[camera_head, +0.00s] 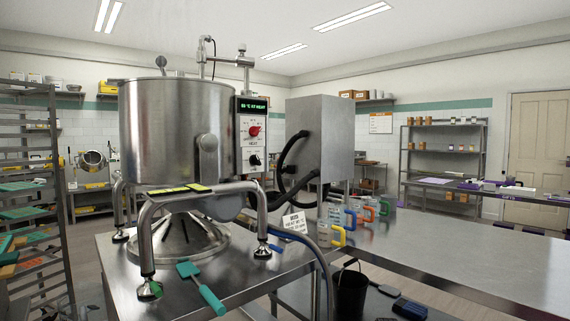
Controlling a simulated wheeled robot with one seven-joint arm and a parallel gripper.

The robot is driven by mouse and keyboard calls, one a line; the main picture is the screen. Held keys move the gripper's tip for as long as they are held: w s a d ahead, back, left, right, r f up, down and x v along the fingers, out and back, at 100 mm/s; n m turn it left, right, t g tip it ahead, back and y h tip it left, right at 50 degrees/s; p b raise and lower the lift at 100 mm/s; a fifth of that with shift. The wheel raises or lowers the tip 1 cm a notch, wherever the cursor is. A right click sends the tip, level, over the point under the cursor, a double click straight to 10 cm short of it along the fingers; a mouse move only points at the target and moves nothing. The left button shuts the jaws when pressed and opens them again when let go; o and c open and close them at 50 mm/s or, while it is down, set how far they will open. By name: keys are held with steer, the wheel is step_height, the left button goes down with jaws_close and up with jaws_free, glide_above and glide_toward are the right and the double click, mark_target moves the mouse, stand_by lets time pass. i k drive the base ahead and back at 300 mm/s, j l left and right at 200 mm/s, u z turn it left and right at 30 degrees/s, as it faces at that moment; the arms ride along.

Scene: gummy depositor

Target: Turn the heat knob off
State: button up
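The depositor's large steel kettle (168,130) stands on a legged frame on the steel table. Its control panel (251,138) is on the kettle's right side, with a lit green display (252,105) at the top that seems to read a temperature and "HEAT". Below the display is a red knob (254,131), with "HEAT" lettered under it. A black knob (255,160) sits lower on the same panel. The exact pointer setting of the red knob is too small to tell. My gripper is not in view.
A grey box (320,138) with black hoses stands right of the panel. A teal spatula (201,288) lies at the table's front edge. Colored-handled jugs (351,218) stand on the right. A tall rack (35,190) stands at left. The right counter (450,255) is mostly clear.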

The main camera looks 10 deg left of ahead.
mark_target(254, 131)
steer(key=l+u, duration=0.2)
steer(key=u, duration=0.35)
steer(key=j+u, duration=0.2)
steer(key=u, duration=0.7)
